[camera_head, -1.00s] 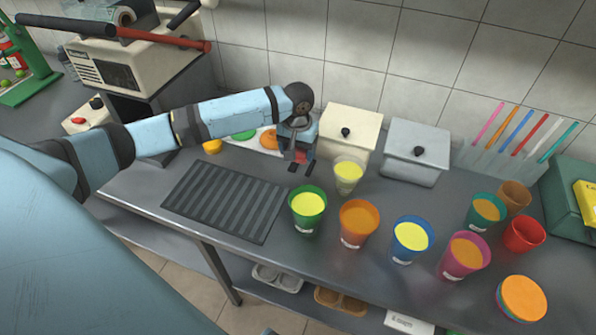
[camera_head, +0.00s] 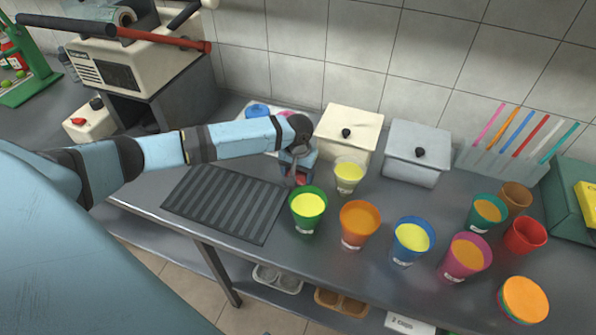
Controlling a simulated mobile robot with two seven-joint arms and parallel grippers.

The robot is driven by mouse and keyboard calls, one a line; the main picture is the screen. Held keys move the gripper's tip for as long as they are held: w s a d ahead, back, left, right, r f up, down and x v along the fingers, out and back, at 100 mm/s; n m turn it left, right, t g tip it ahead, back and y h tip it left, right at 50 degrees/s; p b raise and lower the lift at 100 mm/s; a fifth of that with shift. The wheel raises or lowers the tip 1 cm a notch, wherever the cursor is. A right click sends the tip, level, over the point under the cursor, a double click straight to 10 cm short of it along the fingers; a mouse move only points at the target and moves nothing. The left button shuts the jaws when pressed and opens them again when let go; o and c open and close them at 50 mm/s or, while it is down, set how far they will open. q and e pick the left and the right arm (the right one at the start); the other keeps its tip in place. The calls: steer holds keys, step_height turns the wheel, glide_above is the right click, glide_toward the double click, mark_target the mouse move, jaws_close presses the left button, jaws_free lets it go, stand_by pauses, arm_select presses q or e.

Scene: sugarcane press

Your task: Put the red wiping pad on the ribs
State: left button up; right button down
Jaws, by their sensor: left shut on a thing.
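The dark ribbed mat (camera_head: 225,203), with its raised ribs, lies on the counter left of the green cup and is bare. My left gripper (camera_head: 299,180) points down at the counter just beyond the green cup, right of the mat's far corner. It is shut on a small red thing, seemingly the red wiping pad (camera_head: 300,180), of which only a bit shows. The fingertips are mostly hidden by the cup and the gripper itself. My right gripper is not in view.
A green cup (camera_head: 308,222) with yellow juice stands right in front of the left gripper, and a clear cup (camera_head: 348,185) to its right. More filled cups stand rightward. A white lidded box (camera_head: 348,140) is behind. A blue disc (camera_head: 257,111) lies behind my arm.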

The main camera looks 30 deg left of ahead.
mark_target(297, 172)
arm_select(q)
steer(key=o, duration=0.9)
steer(key=shift+f, duration=0.1)
step_height(297, 172, up, 12)
steer(key=shift+r, duration=0.2)
steer(key=shift+s+f, duration=0.1)
